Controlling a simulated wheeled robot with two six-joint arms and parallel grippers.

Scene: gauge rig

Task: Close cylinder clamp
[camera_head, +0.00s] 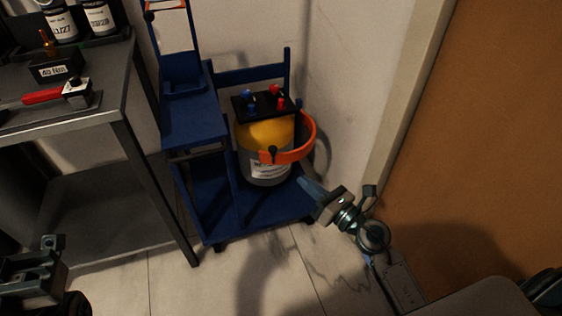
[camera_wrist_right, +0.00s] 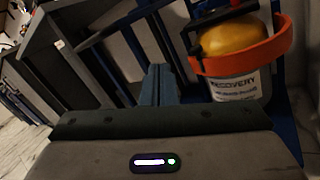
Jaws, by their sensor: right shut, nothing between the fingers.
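A recovery cylinder (camera_head: 266,135) with a yellow top and a grey-white labelled body stands upright on a blue cart; it also shows in the wrist view (camera_wrist_right: 235,88). The orange clamp band (camera_head: 305,146) curves across its front and stands out from its right side, with a black knob at its left end. The band also crosses the cylinder's front in the wrist view (camera_wrist_right: 245,58). I cannot tell whether its end is latched. My right gripper (camera_head: 305,185) is shut and empty, low and right of the cylinder, apart from the band. My left gripper (camera_head: 47,255) is at the lower left, its jaws unclear.
The blue cart (camera_head: 212,205) stands against the white wall. A grey metal table (camera_head: 118,85) at the left holds a red-handled tool (camera_head: 55,95) and bottles. A brown door (camera_head: 490,150) is at the right. The tiled floor (camera_head: 240,285) before the cart is clear.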

